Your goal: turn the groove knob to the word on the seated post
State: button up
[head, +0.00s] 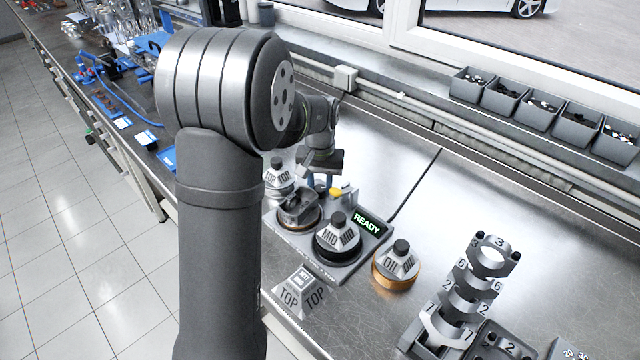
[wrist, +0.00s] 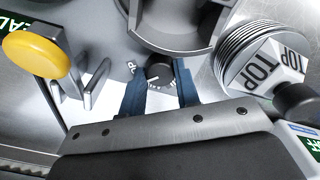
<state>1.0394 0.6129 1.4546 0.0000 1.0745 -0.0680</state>
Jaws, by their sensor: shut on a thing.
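In the wrist view my gripper (wrist: 161,88) is shut on the small dark groove knob (wrist: 160,75), one blue finger on each side. The knob has a white pointer line; the small lettering beside it is too tilted to read. In the head view my gripper (head: 322,184) is at the back of the grey fixture (head: 345,270), and the knob is hidden. A post marked MID (head: 338,235) stands in a dark round seat on the fixture. A post marked TOP (head: 278,175) stands behind left, and shows beside my gripper in the wrist view (wrist: 265,65).
A yellow button (wrist: 38,50) is near my gripper. The fixture's display (head: 367,223) reads READY. A metal part (head: 298,205) sits left of the MID post. A post marked OIL (head: 397,265) and a TOP block (head: 300,290) stand near the fixture. Numbered clamps (head: 470,290) stand right.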

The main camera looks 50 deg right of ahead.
jog(key=n, duration=0.4)
jog(key=shift+n, duration=0.3)
jog(key=n, duration=0.4)
jog(key=shift+n, duration=0.3)
jog(key=o, duration=1)
